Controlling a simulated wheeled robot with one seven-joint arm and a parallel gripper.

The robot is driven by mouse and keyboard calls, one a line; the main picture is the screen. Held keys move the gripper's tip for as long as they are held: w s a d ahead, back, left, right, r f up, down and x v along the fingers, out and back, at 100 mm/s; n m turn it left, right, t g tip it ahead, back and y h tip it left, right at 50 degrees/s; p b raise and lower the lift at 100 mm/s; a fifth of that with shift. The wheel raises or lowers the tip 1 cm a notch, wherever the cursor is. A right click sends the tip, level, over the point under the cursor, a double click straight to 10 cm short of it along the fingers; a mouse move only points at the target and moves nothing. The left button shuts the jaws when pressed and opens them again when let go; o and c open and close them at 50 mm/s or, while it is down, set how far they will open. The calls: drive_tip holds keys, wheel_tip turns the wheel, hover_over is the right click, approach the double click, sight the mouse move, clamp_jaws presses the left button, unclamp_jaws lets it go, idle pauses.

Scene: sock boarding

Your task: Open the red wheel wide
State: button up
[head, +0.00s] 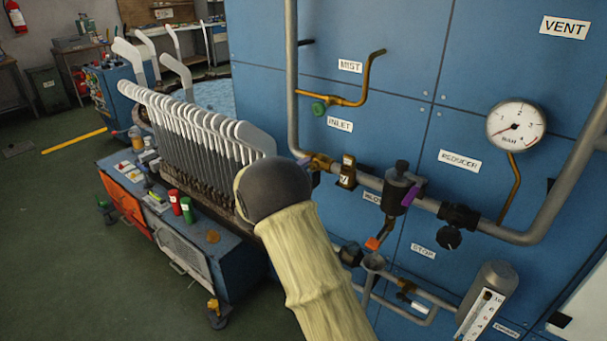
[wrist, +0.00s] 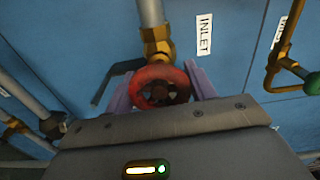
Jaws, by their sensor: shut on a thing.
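The red wheel (wrist: 160,73) sits on a brass valve (wrist: 157,42) under a grey pipe, beside the INLET label (wrist: 204,34) in the wrist view. My gripper (wrist: 158,82) has one purple finger on each side of the wheel and is shut on it. The lower part of the wheel is close to the gripper's grey body. In the head view my arm hides the wheel and most of the gripper. A bit of purple finger shows beside the brass fitting (head: 319,161) on the pipe below the INLET label.
A dark lever handle (wrist: 115,80) lies left of the wheel. A brass pipe with a green knob (wrist: 312,84) is at the right. In the head view, a pressure gauge (head: 515,125) and purple-handled valve (head: 397,190) are to the right; a rack of white sock boards (head: 200,125) stands left.

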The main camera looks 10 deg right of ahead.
drive_tip(key=n+p, duration=0.2)
drive_tip(key=n, duration=0.2)
drive_tip(key=shift+n, duration=0.3)
drive_tip(key=n+p, duration=0.3)
drive_tip(key=n, duration=0.2)
drive_tip(key=n+p, duration=0.3)
drive_tip(key=n, duration=0.2)
drive_tip(key=n+p, duration=0.3)
drive_tip(key=n, duration=0.2)
drive_tip(key=shift+f, duration=0.1)
drive_tip(key=n+p, duration=0.2)
drive_tip(key=n, duration=0.3)
drive_tip(key=shift+s+p, duration=0.1)
drive_tip(key=shift+p, duration=0.3)
drive_tip(key=n+p, duration=0.2)
drive_tip(key=n, duration=0.2)
drive_tip(key=shift+f+n, duration=0.1)
drive_tip(key=shift+n, duration=0.2)
drive_tip(key=n+p, duration=0.1)
drive_tip(key=n, duration=0.3)
drive_tip(key=n+p, duration=0.1)
drive_tip(key=n, duration=0.3)
drive_tip(key=shift+f+n+p, duration=0.1)
drive_tip(key=shift+n+p, duration=0.2)
drive_tip(key=shift+n, duration=0.1)
